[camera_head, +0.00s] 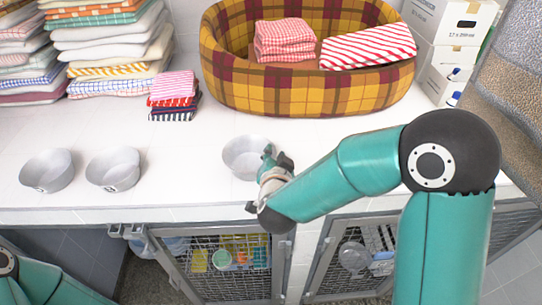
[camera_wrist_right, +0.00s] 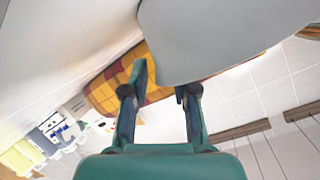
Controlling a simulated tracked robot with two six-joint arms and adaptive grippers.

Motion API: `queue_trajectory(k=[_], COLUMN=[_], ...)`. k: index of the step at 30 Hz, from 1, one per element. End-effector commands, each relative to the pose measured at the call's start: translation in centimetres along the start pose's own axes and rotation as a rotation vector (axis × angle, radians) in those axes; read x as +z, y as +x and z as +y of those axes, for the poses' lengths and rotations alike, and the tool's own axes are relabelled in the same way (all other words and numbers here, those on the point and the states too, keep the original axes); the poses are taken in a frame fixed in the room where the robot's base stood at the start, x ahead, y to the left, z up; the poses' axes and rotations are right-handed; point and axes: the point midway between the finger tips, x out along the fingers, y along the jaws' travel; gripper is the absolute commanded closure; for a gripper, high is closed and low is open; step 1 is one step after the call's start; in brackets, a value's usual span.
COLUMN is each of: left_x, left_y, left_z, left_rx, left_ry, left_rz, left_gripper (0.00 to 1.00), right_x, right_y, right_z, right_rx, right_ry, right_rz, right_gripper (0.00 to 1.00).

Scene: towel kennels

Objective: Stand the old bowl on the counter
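A light grey bowl (camera_head: 240,157) is upright at the middle of the white counter (camera_head: 190,190); I cannot tell whether it touches the counter. My right gripper (camera_head: 276,160) is at this bowl's right rim, partly hiding it. In the right wrist view the gripper (camera_wrist_right: 160,92) has its fingers apart, with the bowl's grey wall (camera_wrist_right: 215,35) large and close at the fingertips. Two similar grey bowls, one far left (camera_head: 47,170) and one beside it (camera_head: 113,169), stand near the front edge. Nothing clearly marks which is old. My left gripper is out of view.
A plaid pet bed (camera_head: 300,92) with folded red-and-white towels (camera_head: 284,40) stands behind the bowl. Towel stacks (camera_head: 108,50) fill the back left, and white boxes (camera_head: 440,40) the back right. Wire kennel doors (camera_head: 225,270) are below the front edge.

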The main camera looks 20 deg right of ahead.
Motion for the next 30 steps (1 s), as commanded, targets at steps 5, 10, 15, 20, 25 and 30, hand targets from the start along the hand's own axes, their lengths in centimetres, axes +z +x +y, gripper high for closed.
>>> queue_trajectory(k=[5, 10, 15, 20, 25, 30], left_x=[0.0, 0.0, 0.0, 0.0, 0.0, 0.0], left_y=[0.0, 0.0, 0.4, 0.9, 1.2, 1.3], left_z=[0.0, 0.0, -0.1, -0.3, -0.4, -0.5], left_rx=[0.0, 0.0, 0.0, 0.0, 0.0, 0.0], left_ry=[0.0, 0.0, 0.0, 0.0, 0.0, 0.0], left_rz=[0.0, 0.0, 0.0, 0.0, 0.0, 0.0], left_gripper=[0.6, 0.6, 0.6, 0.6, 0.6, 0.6], right_x=[0.0, 0.0, 0.1, 0.1, 0.1, 0.0], right_y=[0.0, -0.1, -1.8, -4.8, -8.3, -10.8], right_z=[0.0, -0.1, -0.2, -0.3, -0.3, -0.3], right_rx=[0.0, -0.001, -0.005, -0.008, -0.008, -0.006], right_ry=[0.0, 0.0, 0.0, 0.001, 0.0, 0.0], right_rz=[0.0, 0.0, -0.001, -0.001, -0.002, -0.002], right_gripper=[0.69, 0.69, 0.69, 0.69, 0.69, 0.69])
